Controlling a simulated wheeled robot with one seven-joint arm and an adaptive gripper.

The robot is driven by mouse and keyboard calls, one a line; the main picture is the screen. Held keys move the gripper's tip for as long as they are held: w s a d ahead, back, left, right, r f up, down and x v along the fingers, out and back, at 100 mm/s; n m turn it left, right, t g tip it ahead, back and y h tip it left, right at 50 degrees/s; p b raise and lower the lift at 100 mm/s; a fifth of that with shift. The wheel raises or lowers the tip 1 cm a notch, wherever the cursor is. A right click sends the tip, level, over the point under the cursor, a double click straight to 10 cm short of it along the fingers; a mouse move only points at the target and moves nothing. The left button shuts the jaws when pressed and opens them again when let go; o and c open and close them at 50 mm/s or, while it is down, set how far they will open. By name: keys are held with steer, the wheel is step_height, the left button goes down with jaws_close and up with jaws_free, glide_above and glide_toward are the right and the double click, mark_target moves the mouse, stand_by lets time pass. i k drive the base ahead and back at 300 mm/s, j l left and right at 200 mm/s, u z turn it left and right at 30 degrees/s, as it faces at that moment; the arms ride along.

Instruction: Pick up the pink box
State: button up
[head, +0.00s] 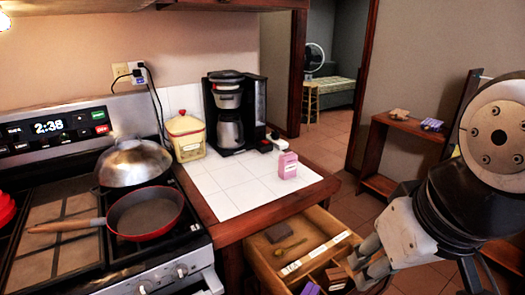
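The pink box (288,165) stands upright on the white tiled counter (235,190), near its right end. My gripper (362,264) is at the lower right, over the right part of an open drawer. It is lower in the picture than the pink box and to its right, well apart from it. The fingers point left. Whether they are open or shut is not clear from this angle, and I see nothing clearly held between them.
The open wooden drawer (262,262) below the counter holds a spoon-like utensil and several small items. A coffee maker (229,112) and a yellow canister (186,137) stand behind the box. A red pan (145,213) is on the stove. Tile left of the box is clear.

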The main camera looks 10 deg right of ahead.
mark_target(288, 164)
steer(key=i+l+z, duration=0.5)
steer(key=z, duration=0.25)
steer(key=i+z, duration=0.4)
steer(key=i, duration=0.45)
steer(key=i+l, duration=0.15)
steer(key=i, duration=0.3)
steer(key=i+u, duration=0.25)
steer(key=u, duration=0.2)
steer(key=i+l+u, duration=0.2)
steer(key=u, duration=0.25)
steer(key=i+l+u, duration=0.15)
steer(key=u, duration=0.25)
steer(key=i+l+u, duration=0.15)
steer(key=u, duration=0.25)
steer(key=i+l+u, duration=0.1)
steer(key=u, duration=0.35)
steer(key=l+u, duration=0.6)
steer(key=u, duration=0.2)
steer(key=l+u, duration=0.55)
steer(key=k+l, duration=0.05)
